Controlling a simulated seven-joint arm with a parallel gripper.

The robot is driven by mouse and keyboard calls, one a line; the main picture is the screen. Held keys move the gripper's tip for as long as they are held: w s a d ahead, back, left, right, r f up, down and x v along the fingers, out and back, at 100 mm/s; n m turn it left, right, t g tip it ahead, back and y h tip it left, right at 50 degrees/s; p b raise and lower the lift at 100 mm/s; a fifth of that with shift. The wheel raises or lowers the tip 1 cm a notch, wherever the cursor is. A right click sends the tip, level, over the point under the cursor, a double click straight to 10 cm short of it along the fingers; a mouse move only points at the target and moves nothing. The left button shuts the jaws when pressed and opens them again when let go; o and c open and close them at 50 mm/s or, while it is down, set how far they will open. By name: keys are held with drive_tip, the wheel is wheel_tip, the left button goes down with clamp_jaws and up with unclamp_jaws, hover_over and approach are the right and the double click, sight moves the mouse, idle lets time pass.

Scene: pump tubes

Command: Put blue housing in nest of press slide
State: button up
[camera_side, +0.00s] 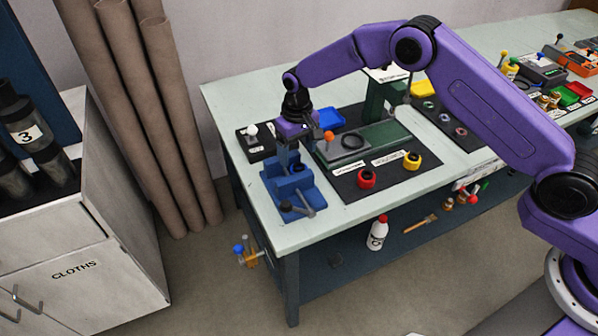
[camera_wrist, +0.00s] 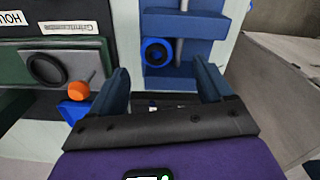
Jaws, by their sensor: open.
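The blue housing (camera_wrist: 157,52), a blue ring with a dark centre, sits at the blue vise (camera_wrist: 185,22) in the wrist view. In the side view it is hard to pick out against the vise (camera_side: 291,192) and my gripper. My gripper (camera_side: 288,160) is above the back of the vise, fingers down, open and empty. In the wrist view the fingers of my gripper (camera_wrist: 163,82) are spread, with the housing ahead between their lines. The nest of the press slide (camera_side: 352,141) is a dark, empty-looking ring beside an orange knob (camera_side: 329,136); the nest also shows in the wrist view (camera_wrist: 47,67).
A red housing (camera_side: 367,179) and a yellow housing (camera_side: 412,160) stand on the dark mat. The green press column (camera_side: 380,101) rises behind the slide. A blue tray (camera_side: 325,118) lies behind. The vise handle (camera_side: 297,208) sticks out near the bench's front edge.

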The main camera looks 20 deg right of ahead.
sight(299, 167)
drive_tip(key=shift+d+f, duration=0.15)
drive_tip(key=shift+f, duration=1.5)
drive_tip(key=shift+d+f, duration=0.1)
drive_tip(key=shift+f, duration=1.55)
drive_tip(key=shift+w, duration=0.1)
drive_tip(key=c, duration=1.2)
drive_tip(key=shift+r, duration=0.2)
